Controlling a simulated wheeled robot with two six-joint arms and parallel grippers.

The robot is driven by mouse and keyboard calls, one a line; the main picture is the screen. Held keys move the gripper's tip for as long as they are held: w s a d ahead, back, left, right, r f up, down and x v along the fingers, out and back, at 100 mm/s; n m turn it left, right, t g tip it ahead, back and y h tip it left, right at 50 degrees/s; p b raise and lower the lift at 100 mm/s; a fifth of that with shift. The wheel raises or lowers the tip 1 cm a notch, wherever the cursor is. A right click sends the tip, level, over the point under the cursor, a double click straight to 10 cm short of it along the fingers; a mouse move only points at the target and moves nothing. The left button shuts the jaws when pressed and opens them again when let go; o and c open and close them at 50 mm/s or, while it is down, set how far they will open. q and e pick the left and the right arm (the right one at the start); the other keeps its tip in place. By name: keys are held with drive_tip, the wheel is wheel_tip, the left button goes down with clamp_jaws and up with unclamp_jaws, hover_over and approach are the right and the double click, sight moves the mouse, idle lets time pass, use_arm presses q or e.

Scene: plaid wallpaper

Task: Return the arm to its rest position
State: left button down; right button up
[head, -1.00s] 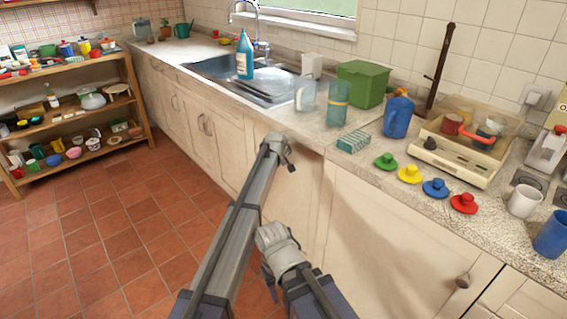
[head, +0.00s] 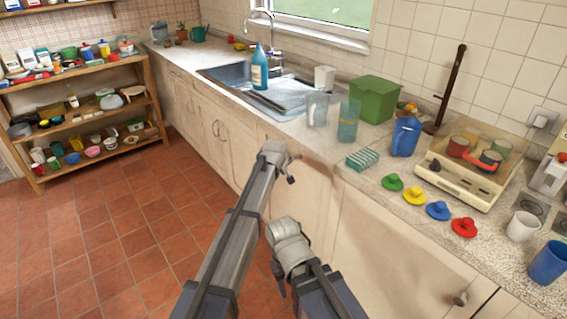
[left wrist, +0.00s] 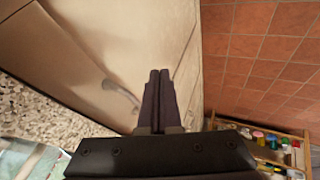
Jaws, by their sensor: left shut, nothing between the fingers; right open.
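My left gripper (left wrist: 158,80) shows in the left wrist view with its two dark fingers together and nothing between them. It is in front of the pale cabinet fronts (left wrist: 110,45). In the head view my left arm is the long grey one, reaching up from the bottom to beside the cabinets, below the counter edge. My right gripper (head: 279,284) is lower down in the head view, in front of the cabinets and over the floor side. It is open and holds nothing that I can see. Its fingers are small and partly hidden by the arm.
The speckled counter (head: 330,175) carries a green box (head: 372,100), a blue jug (head: 405,137), several coloured lidlike pieces and mugs. A wooden shelf (head: 85,115) with many small items stands at the left. The tiled floor (head: 120,230) is clear.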

use_arm(q)
drive_tip(key=s+a+f+m+g+y, duration=0.1)
drive_tip(key=s+a+m+g, duration=0.1)
drive_tip(key=s+a, duration=0.85)
drive_tip(key=s+a+f+m+g, duration=0.2)
drive_tip(key=s+a, duration=0.4)
drive_tip(key=s, duration=0.9)
drive_tip(key=s+a+f+m+g+y, duration=0.1)
drive_tip(key=s+a+m+g, duration=0.1)
drive_tip(key=s+a, duration=0.85)
drive_tip(key=s+d+m+g+y, duration=0.1)
drive_tip(key=s+d+m, duration=0.1)
drive_tip(key=s+d, duration=0.35)
drive_tip(key=s+d+m+y, duration=0.1)
drive_tip(key=s+d+m, duration=0.15)
drive_tip(key=d, duration=0.55)
wheel_tip(320, 180, up, 12)
drive_tip(key=n+p, duration=0.1)
drive_tip(key=p, duration=1.1)
drive_tip(key=shift+r+h, duration=0.15)
drive_tip(key=shift+h, duration=0.15)
